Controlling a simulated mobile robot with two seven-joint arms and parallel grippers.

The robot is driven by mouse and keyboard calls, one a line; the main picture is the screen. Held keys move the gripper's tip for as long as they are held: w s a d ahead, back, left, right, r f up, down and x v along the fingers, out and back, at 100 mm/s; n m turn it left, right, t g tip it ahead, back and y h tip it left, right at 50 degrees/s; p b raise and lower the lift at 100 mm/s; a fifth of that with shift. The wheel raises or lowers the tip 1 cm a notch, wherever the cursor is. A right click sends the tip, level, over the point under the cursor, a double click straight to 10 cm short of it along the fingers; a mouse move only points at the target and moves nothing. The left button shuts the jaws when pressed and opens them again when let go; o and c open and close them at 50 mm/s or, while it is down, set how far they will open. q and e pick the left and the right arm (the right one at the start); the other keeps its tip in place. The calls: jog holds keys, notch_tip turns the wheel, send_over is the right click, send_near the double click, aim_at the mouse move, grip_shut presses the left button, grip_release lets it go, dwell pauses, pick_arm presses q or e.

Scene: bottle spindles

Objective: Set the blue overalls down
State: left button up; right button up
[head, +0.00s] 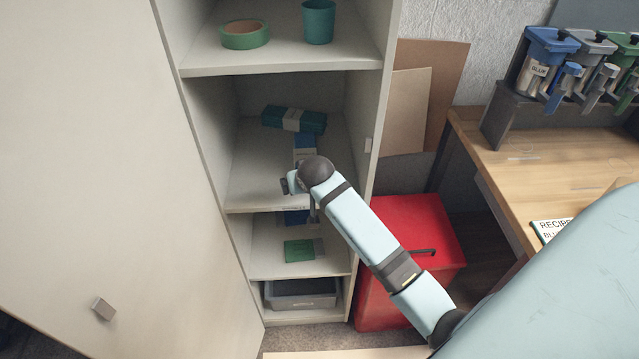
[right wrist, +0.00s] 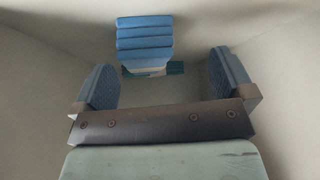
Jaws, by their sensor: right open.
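The folded blue overalls (head: 305,143) lie on the middle shelf, in front of a folded teal garment (head: 280,119). In the head view my right wrist hides part of them. In the right wrist view the blue folded stack (right wrist: 145,40) is ahead of the jaws, beyond the fingertips and apart from them. My right gripper (right wrist: 165,80) is open and empty, its two fingers spread wide. In the head view it is mostly hidden by the wrist, at the front of the middle shelf. My left gripper is in neither view.
The tall cabinet's door (head: 120,180) stands open at the left. Lower shelves hold another blue item (head: 296,217), a green folded item (head: 298,250) and a grey bin (head: 300,292). A red box (head: 410,235) stands right of the cabinet, beside a wooden bench (head: 560,180).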

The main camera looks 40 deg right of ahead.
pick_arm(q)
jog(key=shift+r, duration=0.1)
pick_arm(e)
jog(key=s+a+f+n+t+y, duration=0.1)
jog(key=s+a+f, duration=0.3)
jog(key=s, duration=0.5)
jog(key=s+a+f+n+t+y, duration=0.1)
jog(key=s+a+f+n+y, duration=0.2)
jog(key=s, duration=0.6)
jog(key=s+a+f+n+t+y, duration=0.1)
jog(key=s+a+f+n, duration=0.1)
jog(key=s+a+f, duration=0.3)
jog(key=s+a, duration=0.2)
jog(key=s, duration=0.2)
jog(key=shift+s+a+t+y, duration=0.3)
jog(key=shift+s+y, duration=0.05)
jog(key=shift+y, duration=0.05)
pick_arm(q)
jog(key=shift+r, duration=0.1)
pick_arm(e)
jog(key=shift+r, duration=0.1)
